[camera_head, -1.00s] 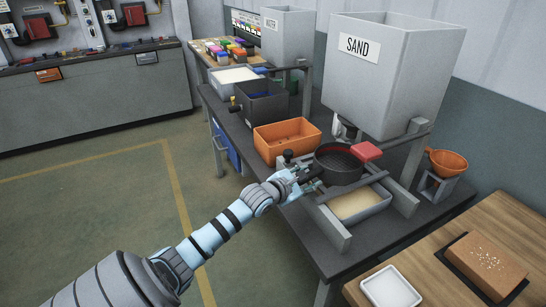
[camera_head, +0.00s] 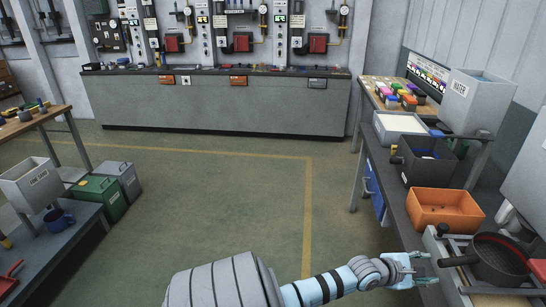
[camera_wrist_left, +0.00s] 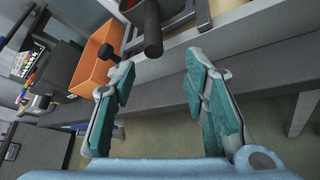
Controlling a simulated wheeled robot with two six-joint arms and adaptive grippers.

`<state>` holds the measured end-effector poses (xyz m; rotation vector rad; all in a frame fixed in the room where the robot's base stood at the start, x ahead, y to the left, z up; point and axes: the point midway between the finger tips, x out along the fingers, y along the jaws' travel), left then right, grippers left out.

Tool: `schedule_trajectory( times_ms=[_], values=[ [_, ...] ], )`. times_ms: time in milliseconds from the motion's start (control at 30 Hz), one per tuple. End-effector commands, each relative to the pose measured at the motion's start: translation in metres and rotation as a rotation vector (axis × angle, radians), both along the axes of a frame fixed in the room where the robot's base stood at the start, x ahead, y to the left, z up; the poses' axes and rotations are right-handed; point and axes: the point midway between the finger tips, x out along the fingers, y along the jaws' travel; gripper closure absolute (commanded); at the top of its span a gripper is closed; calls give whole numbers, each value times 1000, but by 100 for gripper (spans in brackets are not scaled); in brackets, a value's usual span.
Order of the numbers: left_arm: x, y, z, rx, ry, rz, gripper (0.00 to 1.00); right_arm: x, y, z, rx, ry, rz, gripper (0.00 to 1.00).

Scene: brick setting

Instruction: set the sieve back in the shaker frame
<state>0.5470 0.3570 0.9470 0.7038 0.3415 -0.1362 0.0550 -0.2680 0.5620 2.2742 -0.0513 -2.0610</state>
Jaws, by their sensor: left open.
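The sieve (camera_head: 502,258) is a dark round pan with a red-marked rim and a dark handle (camera_head: 458,261) pointing left. It sits at the grey shaker frame (camera_head: 452,283) at the right edge of the head view. Whether it is fully seated cannot be told. My left gripper (camera_head: 432,270) is open and empty, just left of the handle's end. My right gripper is not in view.
An orange tray (camera_head: 446,208) stands behind the frame, with a dark bin (camera_head: 420,168) beyond it. A black knob (camera_head: 443,229) stands close to the handle. A red block (camera_head: 539,268) is at the pan's right.

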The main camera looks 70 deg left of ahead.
Motion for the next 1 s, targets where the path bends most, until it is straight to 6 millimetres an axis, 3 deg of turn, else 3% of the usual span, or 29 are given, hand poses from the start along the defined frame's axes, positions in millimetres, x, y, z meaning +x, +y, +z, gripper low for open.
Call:
schedule_trajectory(
  times_ms=[67, 167, 200, 267, 300, 400, 500, 600, 700, 1000],
  values=[
    [-22, 3, -51, 168, 97, -41, 59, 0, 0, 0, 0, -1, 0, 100],
    [-85, 4, -152, 549, 307, -218, 59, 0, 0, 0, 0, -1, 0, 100],
    [-122, 1, -196, 725, 406, -343, 59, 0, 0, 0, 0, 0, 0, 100],
    [-189, -9, -257, 974, 543, -590, 59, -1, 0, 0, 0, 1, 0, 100],
    [-236, -18, -291, 1119, 614, -781, 59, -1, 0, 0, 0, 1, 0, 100],
    [-351, -47, -350, 1380, 688, -1286, 59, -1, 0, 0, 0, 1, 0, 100],
    [-438, -72, -376, 1510, 643, -1699, 59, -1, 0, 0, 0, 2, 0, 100],
    [-484, -86, -384, 1558, 574, -1931, 59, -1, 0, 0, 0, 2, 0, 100],
    [-497, -90, -385, 1574, 544, -2002, 59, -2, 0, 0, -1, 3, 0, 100],
    [-495, -89, -385, 1576, 545, -1998, 59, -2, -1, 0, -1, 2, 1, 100]
  ],
)
